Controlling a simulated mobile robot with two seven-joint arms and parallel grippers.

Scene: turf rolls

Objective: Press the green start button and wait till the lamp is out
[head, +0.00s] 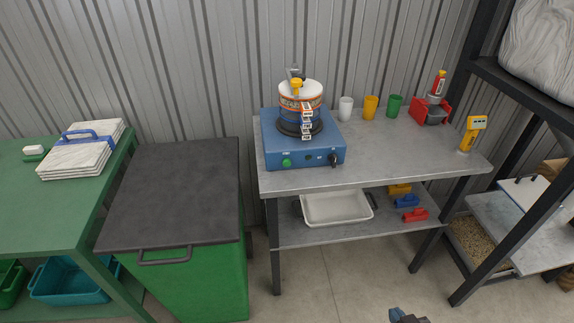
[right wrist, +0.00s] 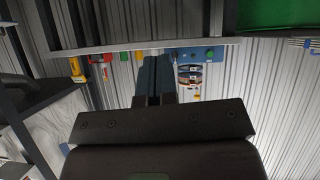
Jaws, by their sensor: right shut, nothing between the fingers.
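The blue shaker machine (head: 268,127) stands on the left part of a grey metal table. The green start button (head: 286,163) is at the left of its front face. A small round lamp-like spot (head: 309,157) sits right of it; I cannot tell if it is lit. A black knob (head: 333,160) is at the right. A strapped sieve stack (head: 300,98) stands on the machine. My right gripper (head: 405,315) shows at the bottom edge, well in front of the table; its fingers (right wrist: 155,72) are shut and empty, apart from the button (right wrist: 209,54). My left gripper is out of view.
The grey table (head: 400,160) also bears several cups, a red holder (head: 424,112) and a yellow handheld device (head: 471,133). Its lower shelf holds a white tray (head: 337,221) and scoops. A black-lidded green bin (head: 172,193) stands left. The floor before the table is clear.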

